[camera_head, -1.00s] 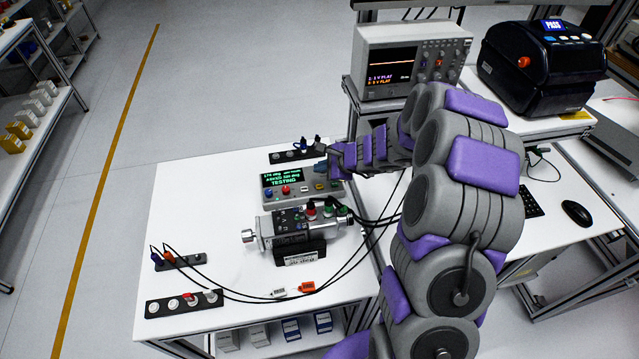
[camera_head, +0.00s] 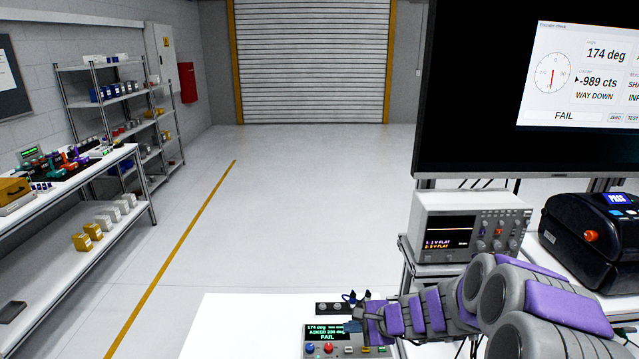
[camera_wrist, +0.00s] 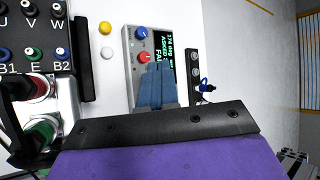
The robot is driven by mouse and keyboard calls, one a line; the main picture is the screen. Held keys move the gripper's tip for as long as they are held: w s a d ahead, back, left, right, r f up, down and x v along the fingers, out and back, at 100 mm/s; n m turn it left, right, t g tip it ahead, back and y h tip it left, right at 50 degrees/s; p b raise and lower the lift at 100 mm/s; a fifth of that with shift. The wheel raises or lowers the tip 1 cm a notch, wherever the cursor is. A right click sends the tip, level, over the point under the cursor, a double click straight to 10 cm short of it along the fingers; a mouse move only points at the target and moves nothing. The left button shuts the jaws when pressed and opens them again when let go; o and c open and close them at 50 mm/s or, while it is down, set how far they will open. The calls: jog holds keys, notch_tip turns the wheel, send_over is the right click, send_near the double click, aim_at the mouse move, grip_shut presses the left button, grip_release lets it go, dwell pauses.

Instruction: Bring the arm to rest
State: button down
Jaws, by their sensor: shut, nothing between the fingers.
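My arm (camera_head: 430,312) reaches in from the lower right, bent, with its end over the white bench. My gripper (camera_head: 352,327) is at the right part of the grey tester box (camera_head: 315,349), whose screen reads 174 deg and FAIL. In the wrist view, my gripper's blue fingers (camera_wrist: 157,85) are shut together with nothing between them. They overlap the tester box (camera_wrist: 133,45) and cover part of its panel and screen; I cannot tell whether they touch it. The servo with coloured terminals (camera_wrist: 38,85) lies to the left in that view.
A socket strip (camera_wrist: 194,65) with a blue plug (camera_wrist: 206,86) lies beside the tester box. An oscilloscope (camera_head: 465,225) and a black printer (camera_head: 595,240) stand right. A large monitor (camera_head: 480,150) reading FAIL hangs above. Open floor (camera_head: 270,220) lies beyond the bench.

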jog(key=s+a+r+n+g, duration=0.2)
jog(key=s+r+n, duration=0.1)
jog(key=s, duration=0.4)
jog(key=s+a+r+n+g, duration=0.1)
jog(key=s+a+r+n, duration=0.2)
jog(key=s, duration=0.4)
jog(key=s+a+r+n+g, duration=0.2)
jog(key=s+r+n, duration=0.15)
jog(key=s, duration=0.35)
jog(key=s+d+n+g+h, duration=0.1)
jog(key=s+d+n+h, duration=0.1)
jog(key=s+d, duration=0.4)
jog(key=s+d+n+g+h, duration=0.1)
jog(key=s+d+n+h, duration=0.2)
jog(key=s, duration=1)
jog(key=d+r+h, duration=0.1)
jog(key=d+h, duration=0.1)
jog(key=d, duration=0.1)
jog(key=shift+s+g, duration=0.25)
jog(key=shift+g, duration=0.05)
jog(key=shift+a+n, duration=0.15)
jog(key=shift+n, duration=0.2)
